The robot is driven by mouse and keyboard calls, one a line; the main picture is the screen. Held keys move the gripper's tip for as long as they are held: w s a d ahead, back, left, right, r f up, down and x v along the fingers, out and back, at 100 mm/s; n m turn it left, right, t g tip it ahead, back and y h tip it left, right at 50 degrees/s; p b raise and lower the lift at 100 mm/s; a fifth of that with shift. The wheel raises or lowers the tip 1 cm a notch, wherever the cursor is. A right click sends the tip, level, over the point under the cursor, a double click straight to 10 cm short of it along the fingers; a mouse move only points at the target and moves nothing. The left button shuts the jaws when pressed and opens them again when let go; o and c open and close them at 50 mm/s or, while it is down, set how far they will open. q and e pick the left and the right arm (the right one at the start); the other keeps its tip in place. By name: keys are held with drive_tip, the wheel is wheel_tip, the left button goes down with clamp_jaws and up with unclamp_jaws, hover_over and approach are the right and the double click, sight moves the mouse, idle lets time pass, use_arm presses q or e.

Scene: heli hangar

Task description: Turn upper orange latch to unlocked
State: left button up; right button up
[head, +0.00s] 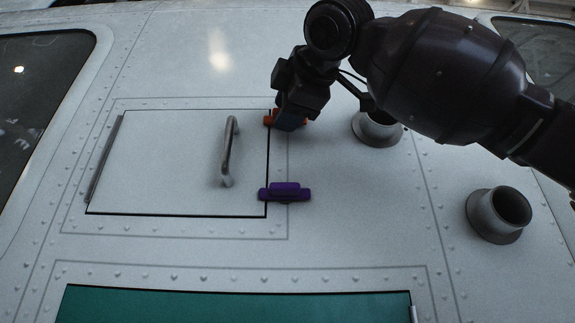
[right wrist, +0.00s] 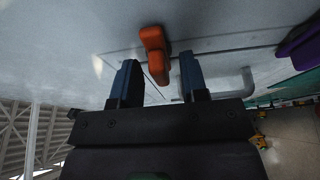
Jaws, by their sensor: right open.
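The upper orange latch (head: 269,119) sits at the upper right corner of the white hatch panel (head: 165,160). In the head view my right gripper (head: 287,122) covers most of it. In the right wrist view the orange latch (right wrist: 155,54) stands between and just beyond the two fingertips. My right gripper (right wrist: 158,66) is open, with one finger on each side of the latch. I cannot tell whether a finger touches it. My left gripper is not in view.
A purple latch (head: 285,192) sits at the hatch's lower right edge. A grey metal handle (head: 229,152) stands out from the hatch, left of my right gripper. Two round pipe stubs (head: 497,214) protrude on the right. A green panel (head: 235,307) lies below.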

clamp_jaws()
